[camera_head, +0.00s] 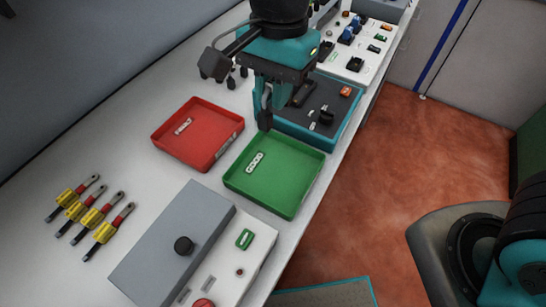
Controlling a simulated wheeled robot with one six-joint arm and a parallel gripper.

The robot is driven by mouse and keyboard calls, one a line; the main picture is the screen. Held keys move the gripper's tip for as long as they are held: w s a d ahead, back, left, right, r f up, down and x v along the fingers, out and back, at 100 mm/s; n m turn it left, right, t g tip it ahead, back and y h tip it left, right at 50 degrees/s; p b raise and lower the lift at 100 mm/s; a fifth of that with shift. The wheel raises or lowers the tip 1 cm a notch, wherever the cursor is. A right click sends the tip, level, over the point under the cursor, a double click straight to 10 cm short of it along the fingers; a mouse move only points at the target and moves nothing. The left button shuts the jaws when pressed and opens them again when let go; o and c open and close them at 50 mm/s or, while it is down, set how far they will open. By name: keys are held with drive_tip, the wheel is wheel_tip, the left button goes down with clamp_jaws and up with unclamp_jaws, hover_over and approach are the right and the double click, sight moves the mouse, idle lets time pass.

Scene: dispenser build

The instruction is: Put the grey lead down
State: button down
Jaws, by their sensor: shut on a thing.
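My gripper (265,122) hangs with its dark fingers pointing down, above the edge between the green tray and the teal-edged black station. Its jaws are shut on the grey lead, of which little can be told apart from the dark fingers. The green tray (284,209), marked GOOD, lies just below and in front of the gripper and looks empty. The red tray (170,149), with a white label, lies to its left and also looks empty. The black station (273,127) with a teal rim is behind and right of the gripper, partly hidden by my arm.
Several yellow-banded tools (73,209) lie at the left. A grey box (165,255) with a black knob and a white control panel (230,262) stand in front. A white board (352,62) with small parts is at the back. Bare bench shows left of the red tray.

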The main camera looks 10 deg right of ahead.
wheel_tip(320, 180, down, 18)
drive_tip(key=shift+d+f+p, duration=0.15)
drive_tip(key=shift+f+p, duration=0.05)
drive_tip(key=shift+p, duration=0.5)
drive_tip(key=shift+f, duration=0.1)
drive_tip(key=shift+f, duration=0.15)
drive_tip(key=c, duration=1.1)
unclamp_jaws()
wheel_tip(320, 180, up, 13)
drive_tip(key=w+b, duration=0.1)
drive_tip(key=b, duration=0.1)
drive_tip(key=s+d+r+n+t+y, duration=0.1)
drive_tip(key=s+d+r+n+y, duration=0.2)
drive_tip(key=s+d+r+n, duration=0.7)
drive_tip(key=s+r+n, duration=0.1)
drive_tip(key=n, duration=0.3)
drive_tip(key=shift+n, duration=0.4)
